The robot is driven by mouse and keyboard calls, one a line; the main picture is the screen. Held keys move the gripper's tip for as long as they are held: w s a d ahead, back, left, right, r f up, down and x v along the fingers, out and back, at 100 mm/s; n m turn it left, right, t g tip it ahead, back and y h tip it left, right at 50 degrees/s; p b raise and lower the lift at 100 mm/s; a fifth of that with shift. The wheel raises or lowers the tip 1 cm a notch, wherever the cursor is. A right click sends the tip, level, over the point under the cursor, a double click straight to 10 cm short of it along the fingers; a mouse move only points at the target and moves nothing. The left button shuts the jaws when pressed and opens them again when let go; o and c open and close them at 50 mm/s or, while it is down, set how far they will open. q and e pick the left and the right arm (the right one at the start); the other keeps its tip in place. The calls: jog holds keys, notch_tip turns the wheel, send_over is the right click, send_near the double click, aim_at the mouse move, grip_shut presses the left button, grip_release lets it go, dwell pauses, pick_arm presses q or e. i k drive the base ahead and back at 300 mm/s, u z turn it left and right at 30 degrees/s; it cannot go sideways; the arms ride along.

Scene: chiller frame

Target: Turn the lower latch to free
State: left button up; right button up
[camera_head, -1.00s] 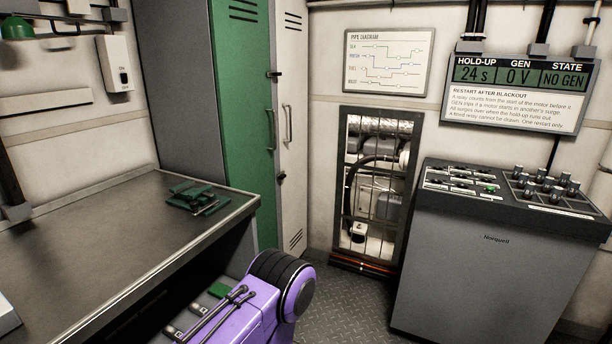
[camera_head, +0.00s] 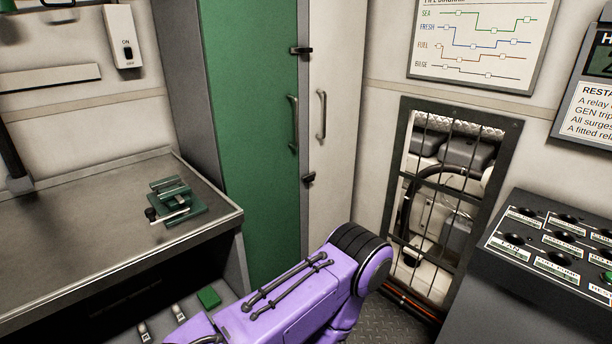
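The lower latch (camera_head: 308,179) is a small dark piece on the strip between the green door (camera_head: 250,120) and the cream door (camera_head: 338,90) of the tall locker. A similar upper latch (camera_head: 301,50) sits higher on the same strip and points sideways. The lower latch is small here, so its exact turn is hard to tell. A purple arm of mine crosses the bottom middle, in front of the locker's foot. Neither of my grippers is in view, and nothing is seen touching the latch.
A dark workbench (camera_head: 80,235) with a green clamp-like fixture (camera_head: 176,203) stands at left. A barred opening (camera_head: 450,190) is in the back wall, right of the locker. A console (camera_head: 560,235) with knobs stands at right. Some floor (camera_head: 385,320) shows between them.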

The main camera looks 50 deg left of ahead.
aim_at(307, 178)
jog(key=u, duration=0.65)
jog(key=i, duration=0.95)
jog(key=u, duration=0.9)
